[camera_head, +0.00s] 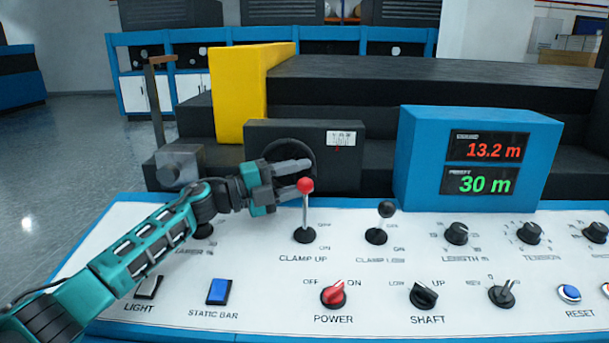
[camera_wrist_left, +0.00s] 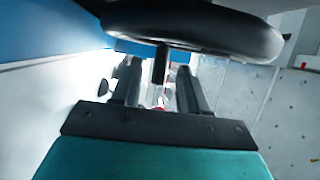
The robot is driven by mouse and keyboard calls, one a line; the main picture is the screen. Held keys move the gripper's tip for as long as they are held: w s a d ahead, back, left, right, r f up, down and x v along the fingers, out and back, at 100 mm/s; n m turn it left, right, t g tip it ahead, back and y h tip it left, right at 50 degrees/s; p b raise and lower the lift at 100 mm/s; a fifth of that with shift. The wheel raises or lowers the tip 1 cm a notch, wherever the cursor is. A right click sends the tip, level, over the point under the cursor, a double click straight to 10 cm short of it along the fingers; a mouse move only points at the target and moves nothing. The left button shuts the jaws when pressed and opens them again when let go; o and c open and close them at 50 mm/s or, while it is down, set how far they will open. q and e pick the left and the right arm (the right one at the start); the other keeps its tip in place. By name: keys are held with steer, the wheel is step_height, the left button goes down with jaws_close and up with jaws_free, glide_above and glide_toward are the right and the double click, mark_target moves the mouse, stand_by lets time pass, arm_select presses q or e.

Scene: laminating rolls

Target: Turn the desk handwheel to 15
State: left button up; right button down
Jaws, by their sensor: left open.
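The handwheel (camera_head: 300,143) is a dark wheel on the front of a black housing (camera_head: 350,160) behind the control panel; my left gripper hides much of it. In the left wrist view the wheel (camera_wrist_left: 200,25) spans the top, with a dark handle peg (camera_wrist_left: 160,65) pointing down from it. My left gripper (camera_head: 308,174) is open in front of the wheel. In the wrist view its fingers (camera_wrist_left: 159,85) stand on either side of the peg's end; contact cannot be told. A small white scale plate (camera_head: 341,138) with a red mark sits right of the wheel; its figures are unreadable.
The red-knobbed clamp lever (camera_head: 305,187) stands right by the fingertips. A black-knobbed lever (camera_head: 386,210) is further right. A blue display box (camera_head: 420,160) reads 13.2 m and 30 m. A yellow block (camera_head: 235,95) stands behind the housing.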

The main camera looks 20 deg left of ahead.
arm_select(q)
steer(key=shift+w+d+r, duration=0.1)
steer(key=shift+w+d, duration=0.35)
steer(key=shift+d, duration=0.1)
jaws_close()
